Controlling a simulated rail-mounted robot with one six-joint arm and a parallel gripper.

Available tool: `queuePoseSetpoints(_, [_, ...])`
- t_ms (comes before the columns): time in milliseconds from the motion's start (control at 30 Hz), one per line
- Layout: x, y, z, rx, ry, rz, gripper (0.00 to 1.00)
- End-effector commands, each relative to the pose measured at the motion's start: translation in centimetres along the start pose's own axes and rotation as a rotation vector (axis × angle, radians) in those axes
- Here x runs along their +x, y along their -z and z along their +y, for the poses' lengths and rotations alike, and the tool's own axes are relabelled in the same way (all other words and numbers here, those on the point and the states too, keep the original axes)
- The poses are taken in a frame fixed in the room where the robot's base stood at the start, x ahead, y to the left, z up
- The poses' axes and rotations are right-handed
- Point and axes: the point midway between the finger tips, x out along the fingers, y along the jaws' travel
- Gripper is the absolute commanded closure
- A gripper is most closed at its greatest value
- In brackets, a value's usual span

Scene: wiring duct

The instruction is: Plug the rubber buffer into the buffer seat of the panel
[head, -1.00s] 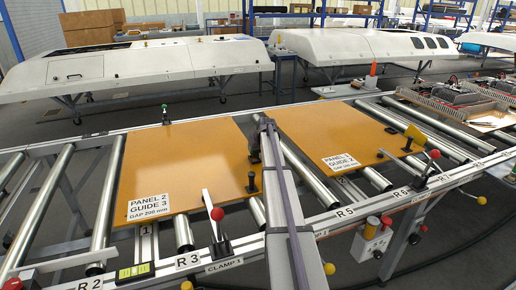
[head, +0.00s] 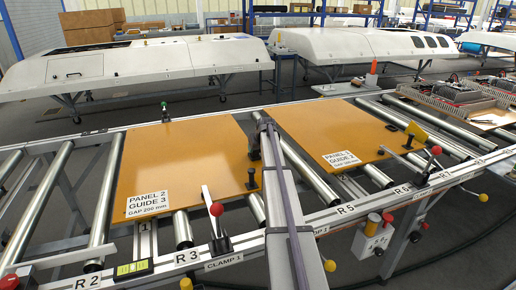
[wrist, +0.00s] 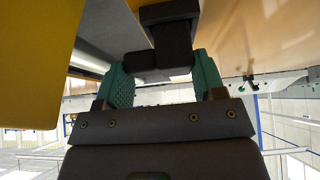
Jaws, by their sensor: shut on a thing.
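In the wrist view my gripper (wrist: 163,80) has green textured fingers shut on a dark block, the rubber buffer (wrist: 158,60). A dark upright piece (wrist: 170,18) meets or overlaps the buffer at the top of the view; I cannot tell whether it is part of the buffer or the seat. In the head view two orange panels lie on the roller frame: panel 2 (head: 185,155) at left and panel 1 (head: 325,130) at right. My arm stands between them and hides the gap. A black fitting (head: 252,180) sits at panel 2's right edge. I cannot identify the buffer seat for certain.
Red-knobbed clamp levers (head: 216,210) rise along the front rail. A spirit level (head: 134,268) lies at the front left. A yellow block (head: 416,133) stands at panel 1's right corner. Bare rollers (head: 105,195) show left of panel 2.

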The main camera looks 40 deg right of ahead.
Motion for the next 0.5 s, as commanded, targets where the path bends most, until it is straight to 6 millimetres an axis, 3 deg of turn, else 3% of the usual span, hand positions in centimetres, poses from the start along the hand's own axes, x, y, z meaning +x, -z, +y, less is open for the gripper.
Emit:
queuePoseSetpoints(333, [0.84,-0.54,0.00,0.000,0.000,0.000,0.65])
queuePoseSetpoints(367, [0.81,-0.52,0.00,0.000,0.000,0.000,0.36])
queuePoseSetpoints(500, [0.73,-0.47,0.00,0.000,0.000,0.000,0.22])
